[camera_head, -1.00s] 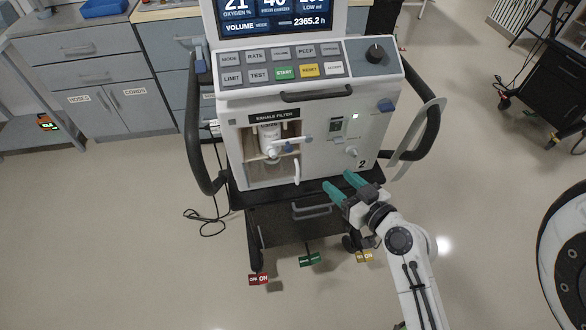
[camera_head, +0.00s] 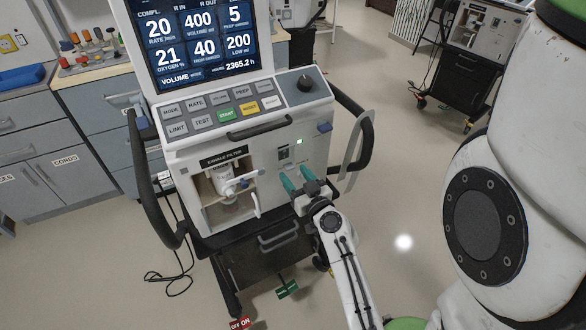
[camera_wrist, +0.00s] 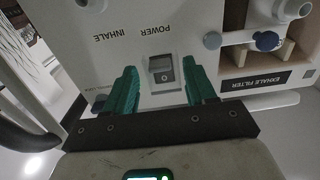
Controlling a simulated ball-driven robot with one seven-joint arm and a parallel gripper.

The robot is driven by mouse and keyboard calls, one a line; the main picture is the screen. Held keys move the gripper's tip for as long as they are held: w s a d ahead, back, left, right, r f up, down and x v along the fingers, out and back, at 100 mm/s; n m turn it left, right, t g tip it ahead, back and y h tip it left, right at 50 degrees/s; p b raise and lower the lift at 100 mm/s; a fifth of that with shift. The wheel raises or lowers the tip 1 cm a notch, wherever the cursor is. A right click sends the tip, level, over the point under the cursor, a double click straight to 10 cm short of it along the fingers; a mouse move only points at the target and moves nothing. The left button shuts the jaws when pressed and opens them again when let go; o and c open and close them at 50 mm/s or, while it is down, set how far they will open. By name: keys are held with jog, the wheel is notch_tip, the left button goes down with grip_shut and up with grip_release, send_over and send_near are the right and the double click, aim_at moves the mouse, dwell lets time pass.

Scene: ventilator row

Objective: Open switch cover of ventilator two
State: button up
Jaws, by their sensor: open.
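Ventilator two (camera_head: 225,125) stands in front of me; its number shows in the earlier head frame and is hidden now. A power switch (camera_wrist: 161,76) in a pale rectangular surround, under the word POWER, appears upside down in the wrist view. I cannot make out a separate cover or whether it is open or shut. In the head view, the small switch area (camera_head: 284,153) lies just above my fingertips. My gripper (camera_head: 295,177) is open and empty, its teal fingers close to the front panel. In the wrist view, the fingers (camera_wrist: 161,69) stand either side of the switch; contact cannot be told.
The exhale filter compartment (camera_head: 196,203) is left of my gripper, with a white-handled part sticking out. Black side handles (camera_head: 364,150) flank the ventilator. Drawers (camera_head: 50,165) stand at the left. Another ventilator (camera_head: 480,30) is at the back right.

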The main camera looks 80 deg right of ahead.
jog(key=shift+x, duration=0.8)
jog(key=shift+c, duration=0.2)
grip_shut()
jog(key=shift+p, duration=0.35)
jog(key=shift+r+p, duration=0.15)
jog(key=shift+p, duration=0.15)
